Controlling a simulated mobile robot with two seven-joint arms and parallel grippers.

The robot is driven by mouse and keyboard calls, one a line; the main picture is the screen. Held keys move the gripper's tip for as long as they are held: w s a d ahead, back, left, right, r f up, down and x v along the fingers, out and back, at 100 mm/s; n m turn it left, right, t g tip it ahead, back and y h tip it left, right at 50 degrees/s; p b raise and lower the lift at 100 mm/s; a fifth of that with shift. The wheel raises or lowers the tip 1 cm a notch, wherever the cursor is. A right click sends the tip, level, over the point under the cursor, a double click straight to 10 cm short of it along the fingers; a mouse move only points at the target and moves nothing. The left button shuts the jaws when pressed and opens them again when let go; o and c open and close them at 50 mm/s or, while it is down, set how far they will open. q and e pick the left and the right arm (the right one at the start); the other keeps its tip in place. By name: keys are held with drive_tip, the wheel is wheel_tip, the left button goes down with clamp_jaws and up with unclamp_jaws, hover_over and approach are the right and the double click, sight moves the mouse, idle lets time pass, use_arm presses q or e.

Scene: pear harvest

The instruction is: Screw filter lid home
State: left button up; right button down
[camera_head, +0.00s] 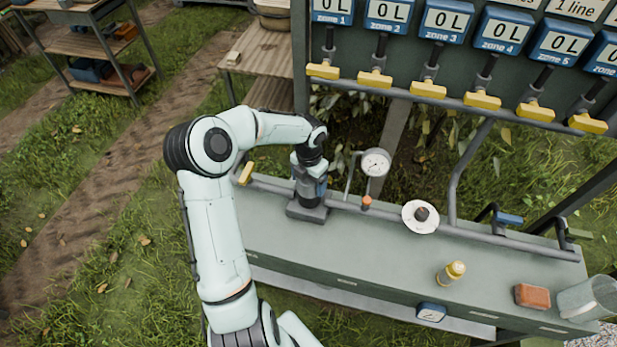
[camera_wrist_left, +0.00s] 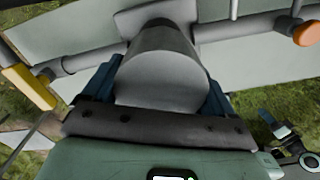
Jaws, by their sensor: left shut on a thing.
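My left gripper (camera_head: 311,186) points down over the filter (camera_head: 308,213), which stands upright on the pipe along the back of the grey-green bench. In the left wrist view, my gripper's two blue fingers (camera_wrist_left: 158,90) are shut on the sides of a grey round piece, the filter lid (camera_wrist_left: 160,80). The lid is seated on top of the filter as far as I can see; the seam between them is hidden. In the head view my wrist and fingers hide most of the lid. My right gripper is not in view.
A pressure gauge (camera_head: 375,162), an orange cap (camera_head: 367,202) and a white dish (camera_head: 421,217) stand right of the filter. A yellow bottle (camera_head: 451,273), a brown block (camera_head: 532,296) and a clear container (camera_head: 589,299) are on the bench. Yellow-handled valves (camera_head: 428,90) hang above.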

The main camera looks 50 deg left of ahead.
use_arm(q)
drive_tip(key=shift+w+d+r+p, duration=0.15)
drive_tip(key=shift+d+p, duration=0.15)
drive_tip(key=shift+p, duration=0.05)
drive_tip(key=shift+f+m, duration=0.25)
drive_tip(key=shift+m, duration=0.35)
drive_tip(key=shift+d+f+m, duration=0.1)
drive_tip(key=shift+d+m, duration=0.05)
drive_tip(key=shift+m, duration=0.65)
drive_tip(key=shift+d+m, duration=0.2)
drive_tip(key=shift+m, duration=0.6)
drive_tip(key=shift+a+r, duration=0.2)
drive_tip(key=shift+a, duration=0.1)
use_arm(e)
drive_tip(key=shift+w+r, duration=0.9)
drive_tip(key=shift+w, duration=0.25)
use_arm(q)
drive_tip(key=o, duration=0.8)
drive_tip(key=shift+r, duration=0.1)
